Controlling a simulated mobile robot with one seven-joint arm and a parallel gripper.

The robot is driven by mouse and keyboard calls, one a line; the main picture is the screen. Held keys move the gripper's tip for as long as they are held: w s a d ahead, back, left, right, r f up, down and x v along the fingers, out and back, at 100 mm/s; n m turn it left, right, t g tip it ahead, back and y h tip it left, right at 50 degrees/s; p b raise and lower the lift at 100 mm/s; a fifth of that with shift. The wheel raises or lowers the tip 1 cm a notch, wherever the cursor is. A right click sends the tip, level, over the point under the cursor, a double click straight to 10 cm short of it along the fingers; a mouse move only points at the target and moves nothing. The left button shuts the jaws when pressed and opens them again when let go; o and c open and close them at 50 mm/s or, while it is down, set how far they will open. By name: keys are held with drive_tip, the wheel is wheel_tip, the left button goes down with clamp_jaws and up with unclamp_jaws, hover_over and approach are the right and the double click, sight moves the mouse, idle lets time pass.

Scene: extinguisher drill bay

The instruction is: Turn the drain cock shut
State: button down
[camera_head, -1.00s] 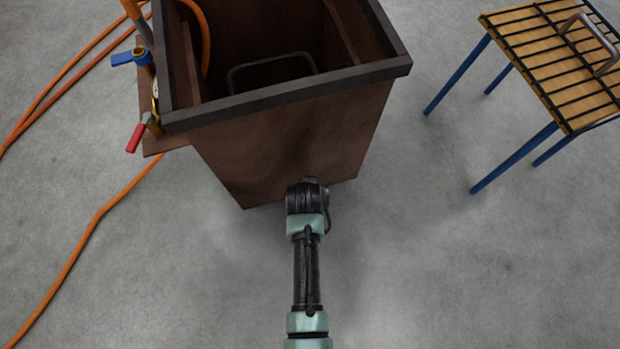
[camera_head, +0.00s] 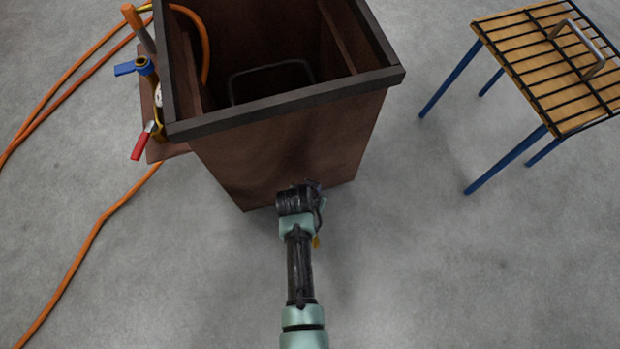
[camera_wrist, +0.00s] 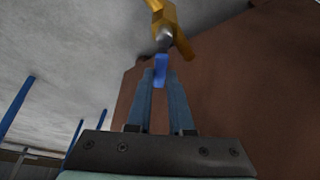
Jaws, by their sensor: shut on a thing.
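The drain cock has a brass body (camera_wrist: 165,18) and a blue lever (camera_wrist: 161,70), near the brown wall of the tank in the wrist view. My gripper (camera_wrist: 161,78) is shut on the blue lever, with one finger on each side of its end. In the head view my wrist covers the gripper and most of the cock, low at the tank's front. A small brass bit (camera_head: 317,242) shows just right of my wrist.
The open brown tank (camera_head: 285,97) stands ahead. Its left side carries a blue-handled valve (camera_head: 126,69), a red lever (camera_head: 142,146) and an orange hose (camera_head: 95,225). A slatted blue-legged stand (camera_head: 545,60) is at the right. Floor between is clear.

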drive_tip(key=shift+s+d+m+g+h+p, duration=0.15)
drive_tip(key=shift+s+d+m+g+h, duration=0.25)
drive_tip(key=shift+m, duration=1.25)
drive_tip(key=shift+s+d+m+g+h+p, duration=0.2)
drive_tip(key=shift+s+d+m+g+h, duration=0.25)
drive_tip(key=shift+m, duration=1.25)
drive_tip(key=shift+s+d+m+g+h+p, duration=0.15)
drive_tip(key=shift+s+d+m+g+h, duration=0.25)
drive_tip(key=shift+m, duration=1.25)
drive_tip(key=shift+a+g, duration=0.1)
drive_tip(key=shift+g, duration=0.15)
drive_tip(key=c, duration=0.8)
unclamp_jaws()
drive_tip(key=p+v, duration=0.8)
drive_tip(key=v, duration=0.5)
drive_tip(key=shift+s+a, duration=0.1)
drive_tip(key=shift+a, duration=0.05)
